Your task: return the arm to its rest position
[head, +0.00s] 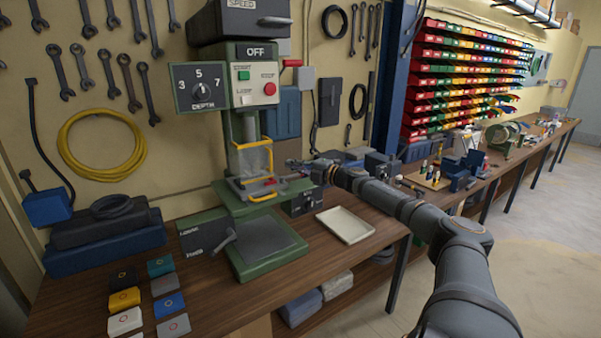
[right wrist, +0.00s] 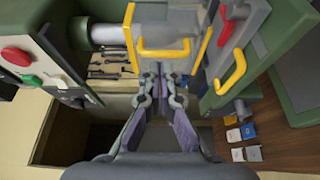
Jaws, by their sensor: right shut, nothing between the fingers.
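My right arm reaches in from the lower right of the head view, and its right gripper (head: 297,164) is beside the green drill press (head: 254,200), close to the yellow-framed clear guard (head: 253,157). In the right wrist view the right gripper (right wrist: 163,72) is shut and empty, its fingertips just below the guard (right wrist: 163,52). I cannot tell whether they touch it. My left gripper is in neither view.
The wooden bench (head: 190,290) holds a pale empty tray (head: 345,225) right of the press and several coloured tiles (head: 125,299) at the left. A blue post (head: 393,75) and red bin racks (head: 465,75) stand behind. Open floor (head: 550,240) lies to the right.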

